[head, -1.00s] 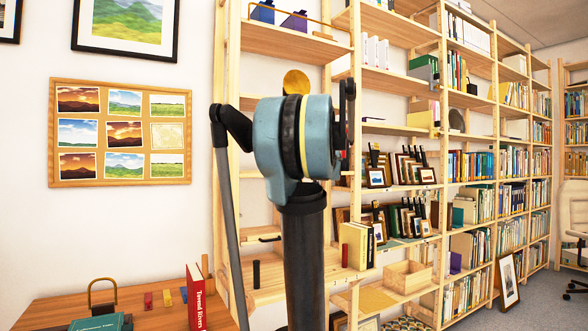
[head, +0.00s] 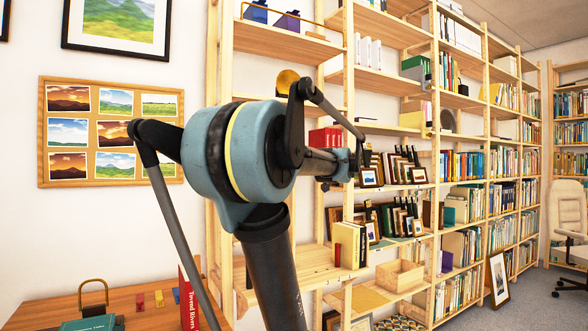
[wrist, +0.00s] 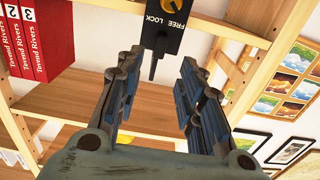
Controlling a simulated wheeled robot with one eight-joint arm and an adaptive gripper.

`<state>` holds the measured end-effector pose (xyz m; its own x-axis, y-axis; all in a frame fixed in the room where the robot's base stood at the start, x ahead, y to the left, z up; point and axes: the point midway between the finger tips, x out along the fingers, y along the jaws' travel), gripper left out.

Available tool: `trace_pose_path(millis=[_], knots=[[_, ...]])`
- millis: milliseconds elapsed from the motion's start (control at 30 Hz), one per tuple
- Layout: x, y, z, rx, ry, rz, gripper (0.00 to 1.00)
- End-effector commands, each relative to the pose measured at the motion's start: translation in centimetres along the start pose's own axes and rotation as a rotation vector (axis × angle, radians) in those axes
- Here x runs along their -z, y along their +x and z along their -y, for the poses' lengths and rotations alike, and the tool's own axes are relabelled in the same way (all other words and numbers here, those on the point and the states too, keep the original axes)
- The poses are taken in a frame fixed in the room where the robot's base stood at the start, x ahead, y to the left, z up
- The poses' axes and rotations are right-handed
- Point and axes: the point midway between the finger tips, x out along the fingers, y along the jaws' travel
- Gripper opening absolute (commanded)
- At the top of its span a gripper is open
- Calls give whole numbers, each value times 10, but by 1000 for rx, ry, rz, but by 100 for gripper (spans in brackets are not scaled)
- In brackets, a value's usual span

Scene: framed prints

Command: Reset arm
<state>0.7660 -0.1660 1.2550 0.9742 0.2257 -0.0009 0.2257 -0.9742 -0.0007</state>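My arm (head: 232,150) stands in front of the wooden shelving in the head view, its blue-grey joint tilted, with a link reaching right toward the shelves. The gripper end is too small and dark there to make out. In the wrist view my gripper (wrist: 161,62) has its two dark fingers well apart, with nothing held between them. Behind the fingertips is a black latch plate (wrist: 165,25) with a yellow knob and the words FREE LOCK. It looks apart from the fingers, though the distance cannot be told.
Wooden shelves (head: 290,43) fill the middle and right. Red volumes (head: 325,137) sit near my arm, also seen in the wrist view (wrist: 42,40). Small framed pictures (head: 372,176) stand on shelves. A desk (head: 150,312) with a red book (head: 186,300) is lower left.

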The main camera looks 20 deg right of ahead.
Motion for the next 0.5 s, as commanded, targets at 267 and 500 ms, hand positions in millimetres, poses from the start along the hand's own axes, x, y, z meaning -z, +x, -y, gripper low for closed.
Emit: trace_pose_path(millis=[267,500], knots=[[0,-12,0,0,0,0,35],[0,-12,0,0,0,0,35]])
